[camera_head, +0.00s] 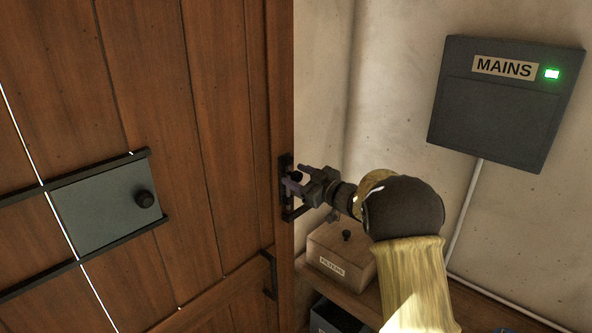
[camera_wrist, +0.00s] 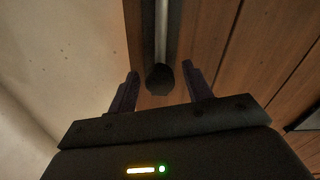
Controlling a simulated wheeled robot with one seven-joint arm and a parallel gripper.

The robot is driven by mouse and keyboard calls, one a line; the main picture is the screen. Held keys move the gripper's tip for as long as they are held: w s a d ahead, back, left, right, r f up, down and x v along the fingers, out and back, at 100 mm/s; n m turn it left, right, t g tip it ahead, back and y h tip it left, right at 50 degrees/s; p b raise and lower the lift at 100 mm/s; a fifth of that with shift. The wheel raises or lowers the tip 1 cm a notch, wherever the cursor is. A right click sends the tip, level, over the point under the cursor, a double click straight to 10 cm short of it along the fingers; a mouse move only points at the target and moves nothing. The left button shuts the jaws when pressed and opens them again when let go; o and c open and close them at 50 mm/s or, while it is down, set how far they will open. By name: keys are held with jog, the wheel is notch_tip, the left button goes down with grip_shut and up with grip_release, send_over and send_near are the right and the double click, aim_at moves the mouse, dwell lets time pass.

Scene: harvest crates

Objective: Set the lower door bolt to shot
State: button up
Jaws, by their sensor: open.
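A door bolt (camera_head: 285,166) with a dark mount sits near the right edge of the wooden door (camera_head: 225,130). In the wrist view its metal rod (camera_wrist: 161,32) ends at a dark knob (camera_wrist: 160,79). My gripper (camera_head: 293,182) is at the bolt, with its jaws open. In the wrist view the two fingers of my gripper (camera_wrist: 160,88) stand on either side of the knob, with a gap on each side. My gripper hides part of the bolt in the head view, and I cannot tell how far the rod is slid.
A grey panel (camera_head: 95,210) with a round knob sits between black rails on the door. A box labelled FILTERS (camera_head: 333,266) stands on a wooden shelf (camera_head: 470,310) below my arm. A MAINS box (camera_head: 500,110) with a green light hangs on the right wall.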

jog(key=shift+w+a, duration=0.3)
jog(key=shift+a, duration=0.1)
grip_shut()
jog(key=shift+f+b, duration=1.7)
jog(key=shift+f, duration=0.65)
jog(key=shift+c, duration=0.9)
grip_release()
jog(key=shift+s, duration=0.1)
jog(key=shift+o, duration=0.9)
